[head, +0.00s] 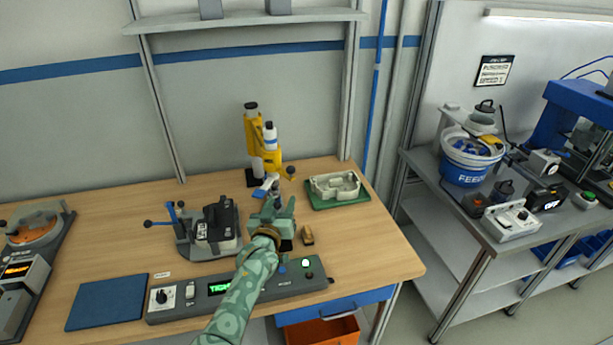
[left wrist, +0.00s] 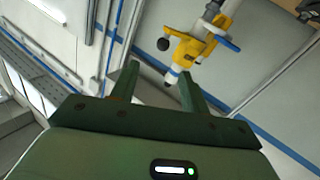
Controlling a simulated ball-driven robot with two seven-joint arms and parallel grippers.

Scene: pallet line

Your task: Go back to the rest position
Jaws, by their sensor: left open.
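My left gripper (head: 273,206) is green and reaches in over the wooden workbench (head: 120,222). Its arm comes up from the bottom of the head view. In the left wrist view the two fingers of the left gripper (left wrist: 158,82) stand apart with nothing between them. Beyond them is a yellow device (left wrist: 188,50) with a black knob. In the head view this yellow device (head: 254,135) stands at the back of the bench, behind the gripper. My right gripper shows in neither view.
A grey fixture with a black block (head: 217,222) is left of the gripper. A green tray (head: 341,203) with a pale casting is to its right. A control panel (head: 190,303) lies along the front edge, beside a blue mat (head: 107,301). A second table (head: 450,201) stands right, past a gap.

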